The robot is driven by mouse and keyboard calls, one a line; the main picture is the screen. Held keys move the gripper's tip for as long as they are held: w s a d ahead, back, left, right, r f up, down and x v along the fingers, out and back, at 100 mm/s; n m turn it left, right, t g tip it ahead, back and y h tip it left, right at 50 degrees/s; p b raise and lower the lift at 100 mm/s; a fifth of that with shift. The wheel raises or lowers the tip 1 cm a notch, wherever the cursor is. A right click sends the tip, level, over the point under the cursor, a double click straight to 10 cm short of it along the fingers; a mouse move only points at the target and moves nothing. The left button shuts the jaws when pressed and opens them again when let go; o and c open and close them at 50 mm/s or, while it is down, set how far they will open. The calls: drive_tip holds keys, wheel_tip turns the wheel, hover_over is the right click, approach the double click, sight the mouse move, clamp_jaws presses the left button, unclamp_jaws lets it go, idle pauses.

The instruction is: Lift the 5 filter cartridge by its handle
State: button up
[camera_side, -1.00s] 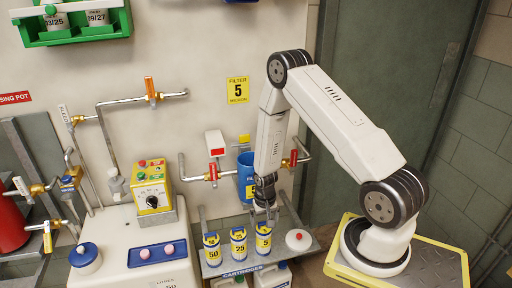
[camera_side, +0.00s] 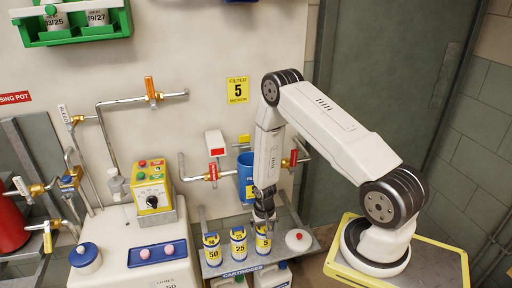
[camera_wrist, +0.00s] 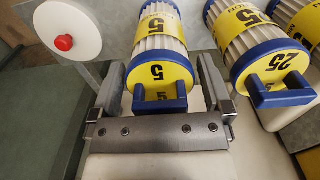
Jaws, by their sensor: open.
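The 5 filter cartridge (camera_side: 263,243) stands on the cartridge shelf at the right end of a row of cartridges. It is white and pleated, with a yellow label and a blue handle, and in the wrist view (camera_wrist: 158,62) its end bears a black 5. My gripper (camera_side: 264,218) is right above it with its jaws open. In the wrist view the fingers of my gripper (camera_wrist: 164,88) stand one on each side of the blue handle (camera_wrist: 160,98), with a gap visible on both sides. The 25 cartridge (camera_side: 238,243) stands to its left.
The 50 cartridge (camera_side: 212,249) stands at the left end of the row. A white round lid with a red knob (camera_side: 299,240) lies right of the 5 cartridge. A blue filter housing (camera_side: 246,177) and red-handled valves (camera_side: 212,172) are behind on the wall.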

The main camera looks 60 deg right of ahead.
clamp_jaws()
idle(0.3)
drive_tip(key=shift+r, duration=0.1)
drive_tip(key=shift+r, duration=1.05)
drive_tip(key=s+a+r, duration=0.5)
drive_tip(key=s+r, duration=0.5)
drive_tip(key=s, duration=0.3)
drive_tip(key=shift+r, duration=0.35)
